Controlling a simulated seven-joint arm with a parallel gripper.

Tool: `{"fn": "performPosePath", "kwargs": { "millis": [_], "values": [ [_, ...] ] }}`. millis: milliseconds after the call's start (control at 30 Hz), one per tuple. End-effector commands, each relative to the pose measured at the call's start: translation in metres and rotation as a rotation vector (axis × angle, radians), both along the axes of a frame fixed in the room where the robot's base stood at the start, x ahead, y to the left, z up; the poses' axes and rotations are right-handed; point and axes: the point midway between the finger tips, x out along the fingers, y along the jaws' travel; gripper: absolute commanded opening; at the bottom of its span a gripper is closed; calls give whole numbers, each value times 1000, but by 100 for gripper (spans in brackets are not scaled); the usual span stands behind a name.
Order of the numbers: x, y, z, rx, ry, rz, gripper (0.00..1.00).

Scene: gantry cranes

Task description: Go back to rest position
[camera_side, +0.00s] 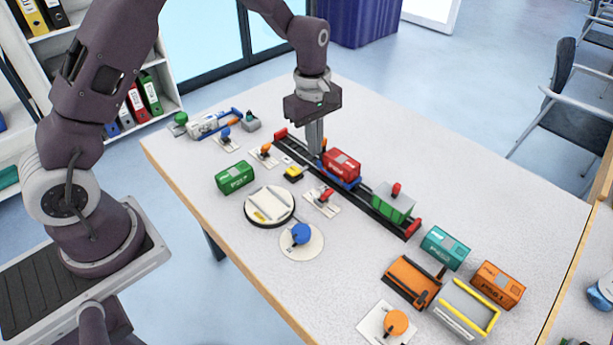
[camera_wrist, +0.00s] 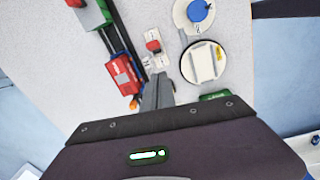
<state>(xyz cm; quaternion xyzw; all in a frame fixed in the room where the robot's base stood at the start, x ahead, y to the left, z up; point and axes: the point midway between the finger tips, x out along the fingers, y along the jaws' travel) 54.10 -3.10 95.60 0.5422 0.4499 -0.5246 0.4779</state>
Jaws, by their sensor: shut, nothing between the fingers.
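My gripper (camera_side: 315,138) is shut and empty. It points down beside the left end of the track in the side view, close to the red container. In the wrist view the shut fingers (camera_wrist: 158,92) reach up from the dark gripper body, just beside the track. The red container (camera_side: 341,165) sits on a blue wagon on the black track (camera_side: 370,200). It also shows in the wrist view (camera_wrist: 123,76). I cannot tell from these views whether the fingertips touch anything.
A green wagon (camera_side: 393,203) stands further along the track. A round turntable (camera_side: 269,206), a green container (camera_side: 236,178), a blue knob (camera_side: 301,234) and several small levers lie near the track. Teal (camera_side: 445,248) and orange (camera_side: 497,286) containers are at the right. The far table area is clear.

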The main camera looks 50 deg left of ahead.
Motion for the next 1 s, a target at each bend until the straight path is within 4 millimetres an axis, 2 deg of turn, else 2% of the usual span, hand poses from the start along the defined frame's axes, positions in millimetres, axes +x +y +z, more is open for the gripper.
{"fn": "performPosePath", "kwargs": {
  "millis": [33,100,167,200,267,300,333,400,500,600,700,1000],
  "values": [
    [-10,-3,39,-3,-46,-91,0],
    [-38,-8,93,5,-109,-273,0],
    [-69,-11,132,24,-160,-433,0],
    [-91,-13,154,43,-195,-540,0],
    [-127,-15,180,83,-244,-701,0],
    [-151,-17,193,117,-274,-806,0],
    [-169,-17,201,144,-295,-884,0],
    [-209,-18,210,213,-332,-1048,0],
    [-251,-17,210,304,-364,-1231,0],
    [-275,-16,205,365,-373,-1341,0],
    [-284,-16,202,391,-376,-1386,0],
    [-284,-16,202,393,-375,-1390,0]
  ]
}}
